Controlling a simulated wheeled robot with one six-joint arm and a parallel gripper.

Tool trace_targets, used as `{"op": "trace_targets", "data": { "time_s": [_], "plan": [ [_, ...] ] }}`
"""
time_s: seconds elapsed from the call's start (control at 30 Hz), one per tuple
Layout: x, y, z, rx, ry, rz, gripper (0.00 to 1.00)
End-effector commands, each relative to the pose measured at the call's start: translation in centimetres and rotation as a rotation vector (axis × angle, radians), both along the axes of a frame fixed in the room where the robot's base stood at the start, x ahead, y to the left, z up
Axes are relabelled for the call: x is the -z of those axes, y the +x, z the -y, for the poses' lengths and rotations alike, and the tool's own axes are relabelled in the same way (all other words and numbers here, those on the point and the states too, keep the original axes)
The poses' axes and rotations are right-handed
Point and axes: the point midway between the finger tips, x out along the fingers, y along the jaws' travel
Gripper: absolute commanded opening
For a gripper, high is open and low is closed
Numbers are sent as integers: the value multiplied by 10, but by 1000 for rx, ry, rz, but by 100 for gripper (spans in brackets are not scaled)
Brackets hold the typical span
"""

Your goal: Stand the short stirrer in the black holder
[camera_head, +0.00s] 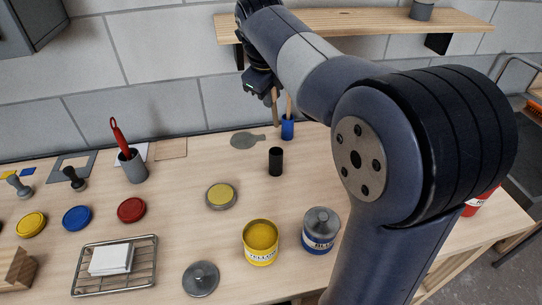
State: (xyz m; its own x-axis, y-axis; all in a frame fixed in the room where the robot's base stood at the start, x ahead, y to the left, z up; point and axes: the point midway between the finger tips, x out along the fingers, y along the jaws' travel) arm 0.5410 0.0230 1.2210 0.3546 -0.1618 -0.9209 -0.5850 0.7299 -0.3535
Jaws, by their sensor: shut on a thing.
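The black holder (276,161) is a small dark cup standing upright on the table near the middle. Behind it and slightly right stands a blue holder (288,128), with a light wooden stirrer (289,105) rising from it. My gripper (268,91) is above and behind the black holder, pointing down. It is shut on a wooden stirrer (275,107), which hangs down just left of the blue holder's stirrer. The fingertips are small and dark, and my arm covers part of the view to the right. I cannot tell from this view how the two stirrers compare in length.
A grey cup with a red-handled tool (134,167) stands at left. A wooden shelf (340,21) is on the wall.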

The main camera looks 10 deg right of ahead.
Motion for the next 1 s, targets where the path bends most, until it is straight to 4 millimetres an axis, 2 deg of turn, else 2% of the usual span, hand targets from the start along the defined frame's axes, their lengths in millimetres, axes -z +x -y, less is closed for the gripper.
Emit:
{"op": "trace_targets", "data": {
  "time_s": [0.07, 0.3, 0.7, 1.0],
  "plan": [
    [3, 0, 0, 11, -1, -2, 0],
    [45, -1, 0, 15, 1, -6, 0],
    [93, -1, 0, 13, -1, -4, 0],
    [99, -1, 0, 13, 1, -1, 0]
  ]
}}
